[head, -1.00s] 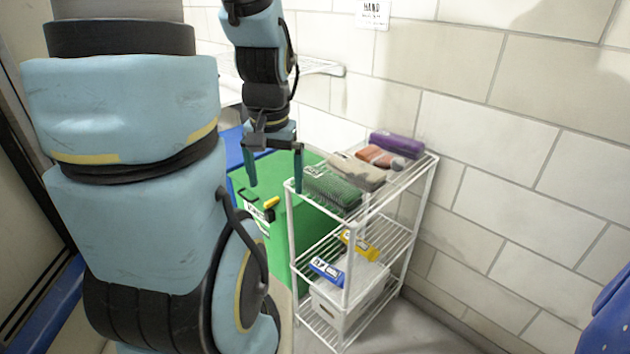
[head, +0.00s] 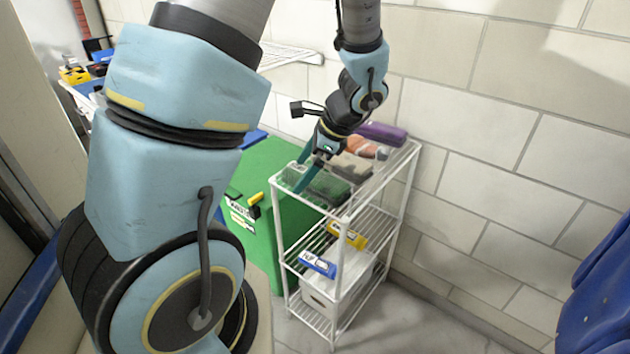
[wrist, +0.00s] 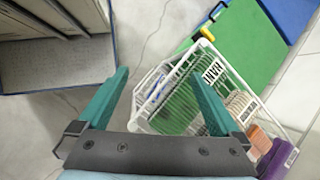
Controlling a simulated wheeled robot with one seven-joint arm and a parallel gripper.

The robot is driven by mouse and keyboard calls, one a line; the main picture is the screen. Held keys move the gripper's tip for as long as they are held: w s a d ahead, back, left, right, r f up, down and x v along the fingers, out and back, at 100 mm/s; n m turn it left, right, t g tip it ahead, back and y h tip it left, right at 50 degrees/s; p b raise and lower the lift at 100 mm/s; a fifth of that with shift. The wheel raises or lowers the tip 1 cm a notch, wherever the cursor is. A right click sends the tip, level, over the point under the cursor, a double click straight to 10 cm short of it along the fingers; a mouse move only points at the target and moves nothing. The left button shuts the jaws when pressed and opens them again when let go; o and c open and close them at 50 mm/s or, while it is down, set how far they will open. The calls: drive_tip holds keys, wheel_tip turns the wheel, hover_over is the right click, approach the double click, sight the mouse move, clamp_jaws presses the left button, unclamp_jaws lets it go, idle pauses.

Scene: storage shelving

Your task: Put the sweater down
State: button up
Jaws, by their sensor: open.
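Several folded garments lie in a row on the top shelf of a white wire rack (head: 279,207). They are a dark green one (head: 328,186) at the near end, a beige one (head: 352,170), a rust-orange one (head: 366,148) and a purple one (head: 382,132) at the far end. I cannot tell which is the sweater. My gripper (head: 304,174) is open, its teal fingers at the near end of the top shelf by the green garment.
The lower shelves hold a blue package (head: 318,264), a yellow package (head: 347,235) and a white bin (head: 323,298). A large green box (head: 262,243) stands left of the rack. A tiled wall (head: 470,150) is close behind. Grey floor is open at front right.

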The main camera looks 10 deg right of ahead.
sight(318, 177)
drive_tip(key=d+m+t, duration=0.1)
drive_tip(key=d+m, duration=0.1)
drive_tip(key=w+d+m+t, duration=0.1)
drive_tip(key=d+m, duration=0.2)
drive_tip(key=w+d+f+m+t, duration=0.1)
drive_tip(key=d+m, duration=0.1)
drive_tip(key=d, duration=0.1)
drive_tip(key=shift+d+t+y, duration=0.15)
drive_tip(key=shift+t+y, duration=0.25)
drive_tip(key=shift+w+f+m+p, duration=0.1)
drive_tip(key=shift+f+m+p, duration=0.05)
drive_tip(key=shift+m+p, duration=0.2)
drive_tip(key=x, duration=0.5)
drive_tip(key=shift+w+f+p, duration=0.1)
drive_tip(key=shift+f+p, duration=0.05)
drive_tip(key=shift+p, duration=0.25)
drive_tip(key=shift+p+x, duration=0.8)
drive_tip(key=shift+x, duration=1.7)
drive_tip(key=shift+d+f, duration=0.15)
clamp_jaws()
